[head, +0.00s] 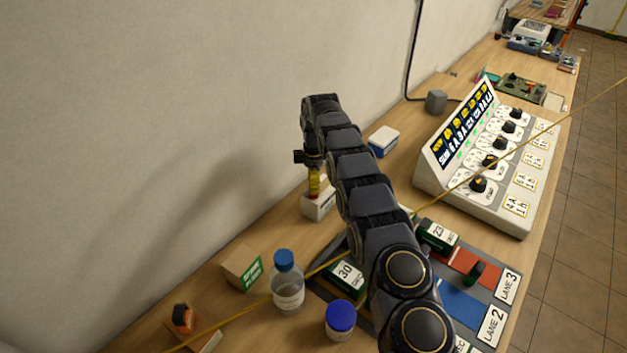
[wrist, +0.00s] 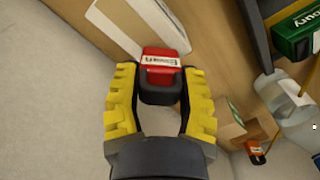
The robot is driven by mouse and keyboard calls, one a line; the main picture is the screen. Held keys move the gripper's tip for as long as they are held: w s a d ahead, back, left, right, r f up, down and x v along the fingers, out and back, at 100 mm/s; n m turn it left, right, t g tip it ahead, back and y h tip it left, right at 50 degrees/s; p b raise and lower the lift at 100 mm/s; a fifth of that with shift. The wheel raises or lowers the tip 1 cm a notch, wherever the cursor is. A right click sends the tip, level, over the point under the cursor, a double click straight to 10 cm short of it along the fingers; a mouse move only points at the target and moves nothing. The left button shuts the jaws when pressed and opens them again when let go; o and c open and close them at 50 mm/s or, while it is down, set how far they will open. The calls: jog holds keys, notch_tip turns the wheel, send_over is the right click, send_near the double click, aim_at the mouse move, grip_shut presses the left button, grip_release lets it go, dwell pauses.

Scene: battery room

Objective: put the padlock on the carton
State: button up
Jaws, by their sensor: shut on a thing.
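My gripper (head: 314,186) hangs in the head view above a white box near the wall. In the wrist view its yellow fingers (wrist: 160,100) are shut on the padlock (wrist: 162,72), a red body with a white label and a dark part between the fingers. The padlock is not clearly seen in the head view. The white box (head: 318,207) also shows beyond the padlock in the wrist view (wrist: 125,22); I cannot tell whether they touch. A brown cardboard carton (head: 238,264) with a green label stands on the bench, nearer and left of my gripper.
A blue-capped bottle (head: 288,292) and a blue-lidded jar (head: 340,320) stand near the brown carton. An orange-and-black object (head: 183,317) sits at the lower left. A sloped control panel (head: 480,165) and a blue-and-white box (head: 383,141) stand farther back. The wall borders the bench.

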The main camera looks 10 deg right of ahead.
jog(key=o, duration=1)
